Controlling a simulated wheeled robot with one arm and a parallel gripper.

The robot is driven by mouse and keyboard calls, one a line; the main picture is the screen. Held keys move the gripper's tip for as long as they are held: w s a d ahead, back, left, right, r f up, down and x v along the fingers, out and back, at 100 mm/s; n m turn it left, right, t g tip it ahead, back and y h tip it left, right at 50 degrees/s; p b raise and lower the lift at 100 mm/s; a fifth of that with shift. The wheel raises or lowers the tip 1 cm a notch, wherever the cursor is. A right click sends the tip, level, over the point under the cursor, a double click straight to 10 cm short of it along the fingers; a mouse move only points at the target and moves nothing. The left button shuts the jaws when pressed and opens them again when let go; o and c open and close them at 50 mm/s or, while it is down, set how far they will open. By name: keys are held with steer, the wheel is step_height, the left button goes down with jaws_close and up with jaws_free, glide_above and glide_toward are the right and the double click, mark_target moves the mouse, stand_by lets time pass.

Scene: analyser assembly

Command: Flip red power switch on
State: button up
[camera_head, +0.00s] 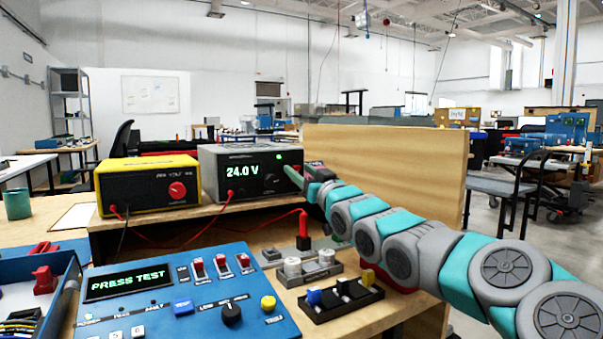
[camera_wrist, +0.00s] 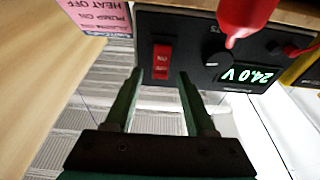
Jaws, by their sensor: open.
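The grey power supply (camera_head: 250,158) stands on the raised shelf, its green display reading 24.0 V and a small green light lit. In the wrist view its dark front (camera_wrist: 200,45) appears upside down. A red rocker switch (camera_wrist: 161,62) marked ON sits on that front. My gripper (camera_wrist: 160,74) is open and empty, with its two fingertips either side of the switch's lower end in the picture. Whether they touch the panel I cannot tell. In the head view my gripper (camera_head: 291,175) is at the supply's right side, and the switch is hidden there.
A yellow meter (camera_head: 148,185) stands left of the supply. Red leads hang below. A blue analyser panel (camera_head: 190,295) reading PRESS TEST lies in front, with small red toggles. A wooden board (camera_head: 390,165) rises behind my arm. A pink label (camera_wrist: 103,15) is beside the switch.

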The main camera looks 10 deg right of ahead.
steer(key=shift+s, duration=0.15)
steer(key=b+v, duration=0.1)
steer(key=v, duration=0.6)
steer(key=shift+s, duration=0.25)
steer(key=shift+d+f, duration=0.1)
